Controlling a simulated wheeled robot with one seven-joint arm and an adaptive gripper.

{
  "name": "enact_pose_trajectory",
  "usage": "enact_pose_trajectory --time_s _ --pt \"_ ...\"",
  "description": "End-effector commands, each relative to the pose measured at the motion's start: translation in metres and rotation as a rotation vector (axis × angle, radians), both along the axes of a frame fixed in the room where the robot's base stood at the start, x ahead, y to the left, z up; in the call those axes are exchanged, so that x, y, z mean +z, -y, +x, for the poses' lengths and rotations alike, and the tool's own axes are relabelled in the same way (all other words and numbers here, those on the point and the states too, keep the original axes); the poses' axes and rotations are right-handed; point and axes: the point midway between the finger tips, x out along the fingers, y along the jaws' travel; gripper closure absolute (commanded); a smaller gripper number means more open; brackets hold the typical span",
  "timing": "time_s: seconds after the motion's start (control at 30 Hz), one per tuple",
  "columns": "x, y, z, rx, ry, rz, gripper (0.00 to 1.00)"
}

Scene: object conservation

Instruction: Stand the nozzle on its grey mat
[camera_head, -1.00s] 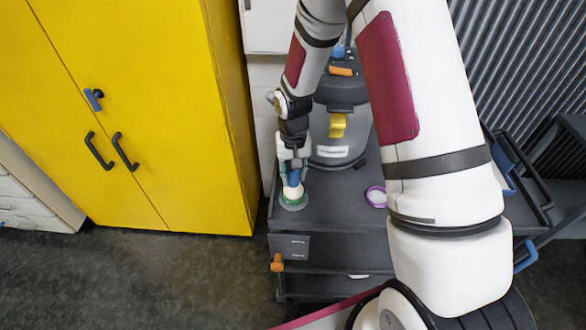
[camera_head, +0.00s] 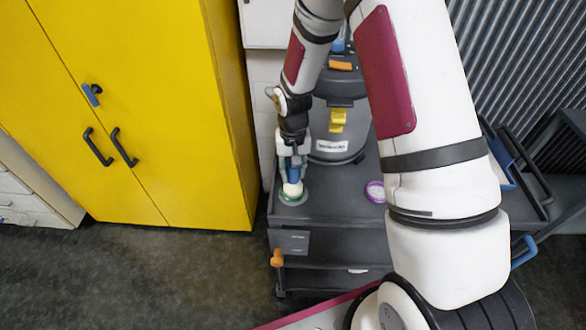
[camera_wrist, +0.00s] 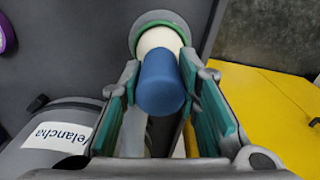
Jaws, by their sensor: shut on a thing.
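The nozzle has a blue cylindrical upper part (camera_wrist: 162,84) and a cream lower part (camera_head: 292,188). My gripper (camera_head: 293,166) points down and is shut on the blue part; its green-padded fingers lie on either side of it in the wrist view. The cream end is over a round mat with a grey outer rim (camera_wrist: 137,24) and a green ring, near the front left corner of the cart top. The nozzle looks about upright. Its lower end is partly hidden in the wrist view, and I cannot tell whether it touches the mat.
A grey canister (camera_head: 335,125) with a yellow tag stands close behind my gripper on the dark cart top (camera_head: 335,205). A purple ring with a pale middle (camera_head: 375,191) lies to the right. The yellow cabinet (camera_head: 150,120) is left of the cart. The cart top between both discs is clear.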

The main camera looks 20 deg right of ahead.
Motion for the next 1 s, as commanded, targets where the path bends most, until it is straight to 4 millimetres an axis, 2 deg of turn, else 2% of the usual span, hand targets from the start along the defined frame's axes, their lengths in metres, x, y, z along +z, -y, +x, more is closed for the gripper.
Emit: enact_pose_trajectory --time_s 0.33,0.37,0.43,0.47,0.8,1.0 --pt "-0.005 0.000 0.000 0.000 0.000 0.000 0.96" --pt "-0.005 0.000 0.000 0.000 0.001 0.000 0.66" --pt "-0.005 0.000 0.000 0.000 0.001 0.000 0.50" --pt "-0.005 0.000 0.000 0.000 0.001 0.000 0.47" --pt "-0.003 0.000 0.000 0.000 0.001 0.000 0.47" --pt "0.022 0.000 0.001 0.000 0.004 -0.001 0.47"
